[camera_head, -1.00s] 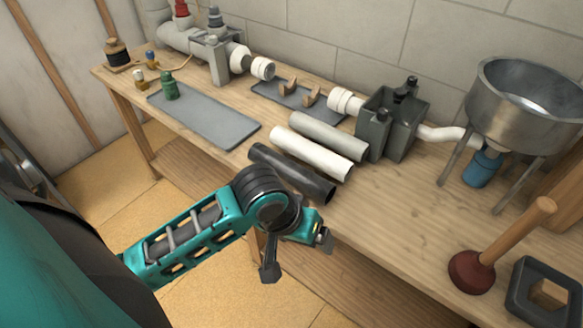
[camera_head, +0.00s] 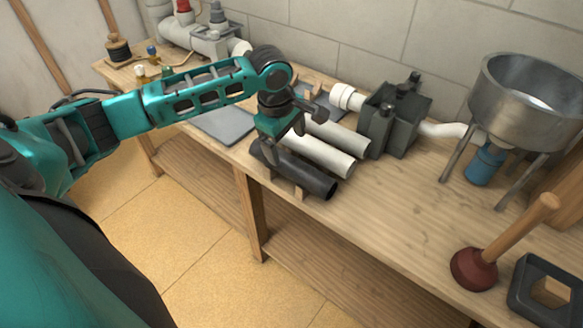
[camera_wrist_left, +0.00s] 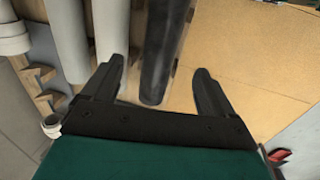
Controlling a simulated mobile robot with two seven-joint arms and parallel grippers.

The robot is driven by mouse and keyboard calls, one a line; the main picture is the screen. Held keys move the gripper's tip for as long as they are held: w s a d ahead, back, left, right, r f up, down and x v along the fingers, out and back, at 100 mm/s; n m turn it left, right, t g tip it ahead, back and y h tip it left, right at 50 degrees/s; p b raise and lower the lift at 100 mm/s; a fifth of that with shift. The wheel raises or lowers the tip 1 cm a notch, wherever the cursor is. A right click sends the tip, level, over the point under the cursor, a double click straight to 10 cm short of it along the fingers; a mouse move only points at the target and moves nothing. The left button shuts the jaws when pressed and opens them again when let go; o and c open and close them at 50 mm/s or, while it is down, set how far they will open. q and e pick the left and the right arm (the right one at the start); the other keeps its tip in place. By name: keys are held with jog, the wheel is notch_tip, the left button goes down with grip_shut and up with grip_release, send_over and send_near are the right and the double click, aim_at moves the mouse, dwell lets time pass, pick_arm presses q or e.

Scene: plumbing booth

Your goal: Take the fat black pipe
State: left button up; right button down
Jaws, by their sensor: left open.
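The fat black pipe (camera_head: 308,176) lies at the front edge of the workbench, beside a white pipe (camera_head: 325,154) and a grey pipe (camera_head: 335,134). My left gripper (camera_head: 277,160) is over the pipe's left part and hides some of it. In the left wrist view the black pipe (camera_wrist_left: 166,45) runs between the open, apart fingers (camera_wrist_left: 160,66), with its near end close to the palm. It is nearer the left finger in that view, and I cannot tell whether they touch. My right gripper is not in view.
A dark grey box fitting (camera_head: 390,125) stands behind the pipes. The bench (camera_head: 400,215) is clear right of the pipes.

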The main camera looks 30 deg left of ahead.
aim_at(292, 162)
pick_arm(q)
jog(key=f, duration=0.3)
jog(key=shift+w+d+f, duration=0.1)
jog(key=shift+w+f, duration=0.15)
jog(key=shift+w, duration=0.1)
jog(key=shift+w+d+f+b, duration=0.1)
jog(key=shift+w+f+b, duration=0.1)
jog(key=shift+f, duration=0.7)
jog(key=shift+w+d+f+b, duration=0.1)
jog(key=shift+f+b, duration=0.1)
jog(key=shift+f, duration=0.7)
jog(key=shift+w+d+f+b, duration=0.1)
jog(key=shift+f+b, duration=0.1)
jog(key=shift+f, duration=0.7)
jog(key=shift+c, duration=0.3)
jog(key=c, duration=1.1)
jog(key=shift+r, duration=0.15)
jog(key=shift+c, duration=0.2)
